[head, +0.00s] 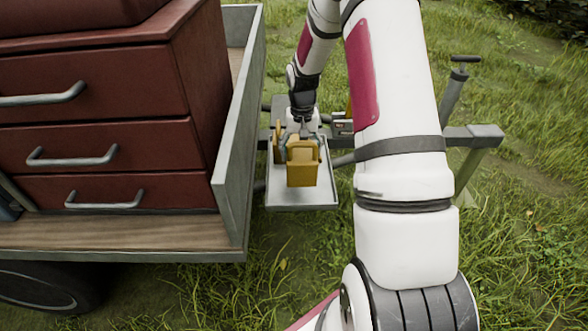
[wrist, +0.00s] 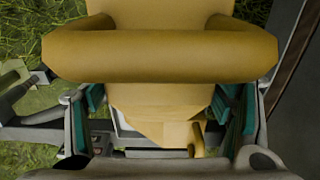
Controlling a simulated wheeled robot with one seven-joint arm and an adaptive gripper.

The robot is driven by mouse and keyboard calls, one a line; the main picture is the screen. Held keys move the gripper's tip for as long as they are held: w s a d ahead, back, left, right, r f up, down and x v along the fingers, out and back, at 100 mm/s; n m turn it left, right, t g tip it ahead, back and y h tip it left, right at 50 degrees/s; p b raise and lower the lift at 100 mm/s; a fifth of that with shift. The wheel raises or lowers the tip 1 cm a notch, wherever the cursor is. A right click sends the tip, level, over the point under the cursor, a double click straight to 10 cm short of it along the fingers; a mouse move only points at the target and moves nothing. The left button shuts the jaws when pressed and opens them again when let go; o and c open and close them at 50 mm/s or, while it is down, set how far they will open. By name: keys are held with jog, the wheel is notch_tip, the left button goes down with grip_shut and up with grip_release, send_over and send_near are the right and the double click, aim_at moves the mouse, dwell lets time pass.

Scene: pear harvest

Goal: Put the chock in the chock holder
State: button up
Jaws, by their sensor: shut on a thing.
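A yellow chock (head: 303,172) with a loop handle hangs in my gripper (head: 302,137), over the grey metal tray of what looks like the chock holder (head: 300,203). In the wrist view, the chock's thick handle (wrist: 160,57) crosses the upper picture. The teal finger pads of my gripper (wrist: 162,112) lie on both sides of its body. A second yellow chock (head: 278,145) shows just left of and behind the held one; a small yellow handle (wrist: 197,140) also shows low in the wrist view. I cannot tell whether the held chock touches the tray.
A trailer with a grey side wall (head: 240,130) and a red drawer cabinet (head: 95,110) stands close on the left. A grey bar (head: 473,136) with an upright handle post (head: 455,90) extends at right. Grass (head: 530,220) lies around and looks open at right.

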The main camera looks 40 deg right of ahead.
jog(key=shift+w+d+f, duration=0.15)
jog(key=shift+d+f, duration=0.05)
notch_tip(320, 180, down, 10)
jog(key=b, duration=0.3)
jog(key=shift+r, duration=0.2)
jog(key=o, duration=1.7)
jog(key=shift+f, duration=0.1)
